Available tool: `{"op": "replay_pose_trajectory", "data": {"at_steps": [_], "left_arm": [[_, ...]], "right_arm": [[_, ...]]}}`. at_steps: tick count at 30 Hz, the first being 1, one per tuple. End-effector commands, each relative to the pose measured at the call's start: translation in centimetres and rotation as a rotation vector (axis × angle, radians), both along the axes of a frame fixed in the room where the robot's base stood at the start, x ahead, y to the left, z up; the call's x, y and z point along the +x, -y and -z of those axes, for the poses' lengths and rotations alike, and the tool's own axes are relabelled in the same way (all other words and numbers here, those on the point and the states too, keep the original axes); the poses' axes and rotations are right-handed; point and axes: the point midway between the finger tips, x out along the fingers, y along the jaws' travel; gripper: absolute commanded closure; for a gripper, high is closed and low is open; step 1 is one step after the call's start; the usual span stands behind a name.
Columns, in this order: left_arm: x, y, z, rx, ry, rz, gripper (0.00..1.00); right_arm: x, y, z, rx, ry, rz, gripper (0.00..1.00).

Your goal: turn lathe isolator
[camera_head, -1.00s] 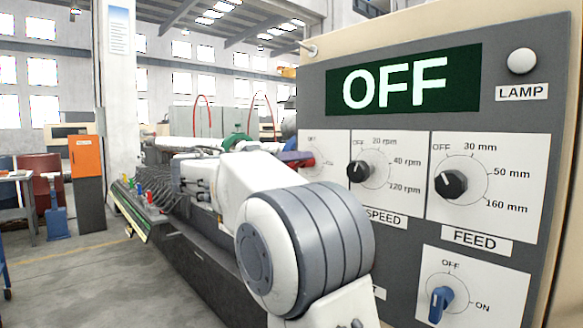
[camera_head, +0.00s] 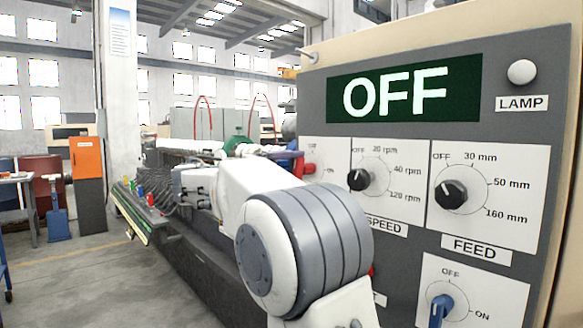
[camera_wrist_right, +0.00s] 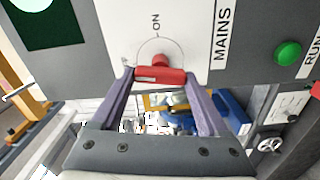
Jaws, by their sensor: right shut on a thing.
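The lathe isolator is a red rotary handle (camera_wrist_right: 158,75) on a white plate beside the word MAINS in the right wrist view. My right gripper (camera_wrist_right: 160,79) is shut on it, with one purple finger at each end of the red bar. The bar lies crosswise in that view, and the word ON stands above it. In the head view the red handle (camera_head: 309,168) shows only in part at the panel's left, with my right arm in front. The display (camera_head: 403,94) reads OFF. My left gripper is not in view.
The speed knob (camera_head: 358,180), feed knob (camera_head: 451,194) and blue switch (camera_head: 440,308) sit on the panel right of my arm. The lamp (camera_head: 521,72) is white. A green button (camera_wrist_right: 288,53) lies beyond the MAINS label.

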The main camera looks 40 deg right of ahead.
Motion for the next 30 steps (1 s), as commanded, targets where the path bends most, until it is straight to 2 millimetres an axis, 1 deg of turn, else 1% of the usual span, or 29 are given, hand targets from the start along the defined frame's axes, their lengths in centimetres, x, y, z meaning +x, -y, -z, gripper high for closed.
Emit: {"op": "replay_pose_trajectory", "data": {"at_steps": [1, 6, 12, 28, 29, 30], "left_arm": [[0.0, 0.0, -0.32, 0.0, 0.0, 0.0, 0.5], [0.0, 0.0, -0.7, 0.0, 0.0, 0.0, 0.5], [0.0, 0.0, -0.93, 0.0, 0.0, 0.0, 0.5], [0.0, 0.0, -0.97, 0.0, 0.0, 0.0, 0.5], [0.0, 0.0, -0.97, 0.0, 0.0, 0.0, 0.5], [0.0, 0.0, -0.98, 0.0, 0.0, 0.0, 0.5]], "right_arm": [[0.04, -0.04, -0.11, -0.002, -0.033, -0.001, 0.78], [0.05, -0.04, -0.02, -0.009, -0.123, -0.001, 0.78], [0.06, -0.04, 0.06, -0.014, -0.181, -0.002, 0.78], [0.09, -0.06, 0.16, -0.016, -0.207, -0.003, 0.78], [0.09, -0.06, 0.16, -0.016, -0.207, -0.003, 0.19], [0.09, -0.06, 0.16, -0.016, -0.206, -0.003, 0.03]]}}
